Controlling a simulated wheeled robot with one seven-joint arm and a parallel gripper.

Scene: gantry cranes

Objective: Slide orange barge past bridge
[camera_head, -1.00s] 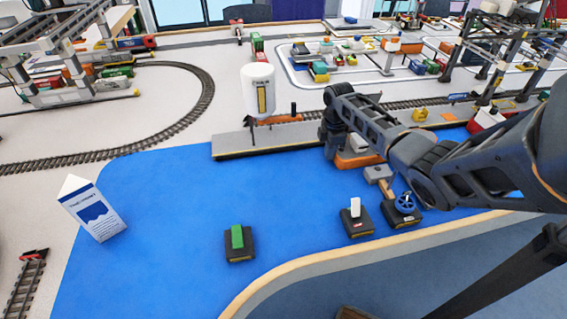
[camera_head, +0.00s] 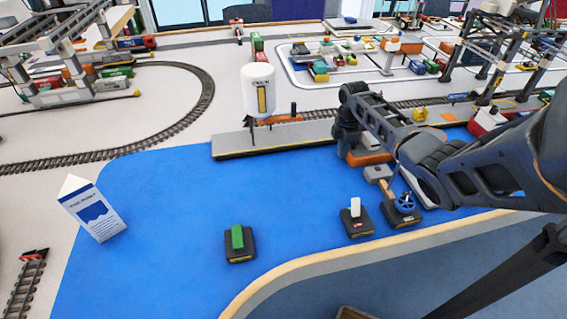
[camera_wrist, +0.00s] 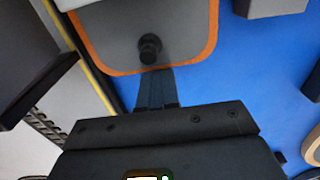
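The orange barge (camera_head: 368,159) floats on the blue water beside the grey quay, partly hidden behind my arm. In the wrist view, its grey deck with an orange rim (camera_wrist: 206,52) carries a black knob (camera_wrist: 149,47). My gripper (camera_wrist: 155,82) is over the barge, its fingers close together at the knob. I cannot tell whether they touch it. A grey block (camera_head: 378,173) with a brown bar stands just in front of the barge; I cannot tell whether this is part of the bridge.
The grey quay (camera_head: 290,138) lies along the back of the water. A blue handwheel (camera_head: 404,203), a white-lever box (camera_head: 356,218) and a green-switch box (camera_head: 239,244) stand near the front edge. Open blue water (camera_head: 180,200) lies to the left.

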